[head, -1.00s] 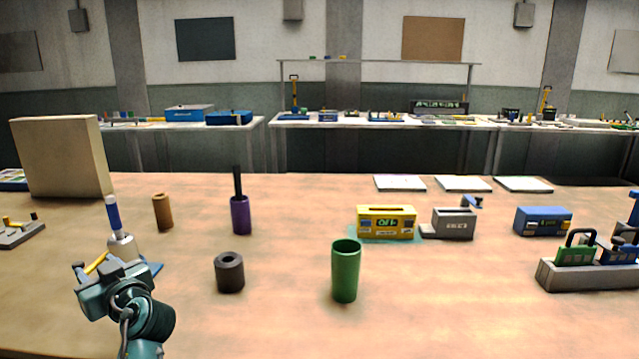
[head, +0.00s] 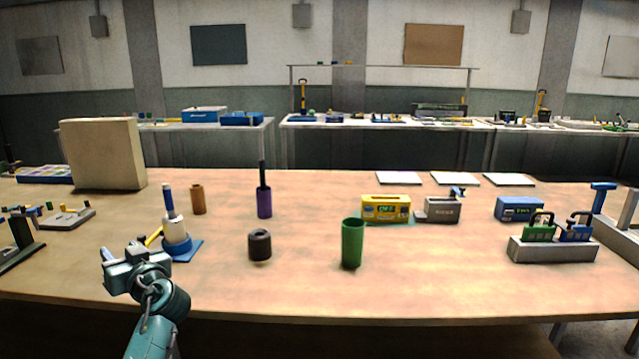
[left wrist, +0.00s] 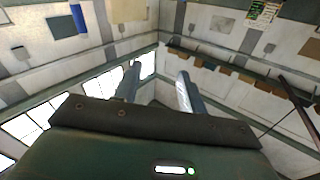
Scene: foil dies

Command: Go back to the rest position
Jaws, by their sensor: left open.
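My left gripper (head: 128,258) is at the lower left of the head view, in front of a blue-handled tool on a white and blue stand (head: 175,230). In the left wrist view its two fingers (left wrist: 158,82) stand apart with nothing between them. That view looks toward walls and windows, with no table in it. My right gripper is in neither view.
The wooden table (head: 310,295) holds a green cup (head: 352,243), a black cylinder (head: 260,245), a purple holder (head: 264,203), a brown cylinder (head: 198,199) and a yellow box (head: 386,209). A beige block (head: 103,155) stands back left. The front middle is clear.

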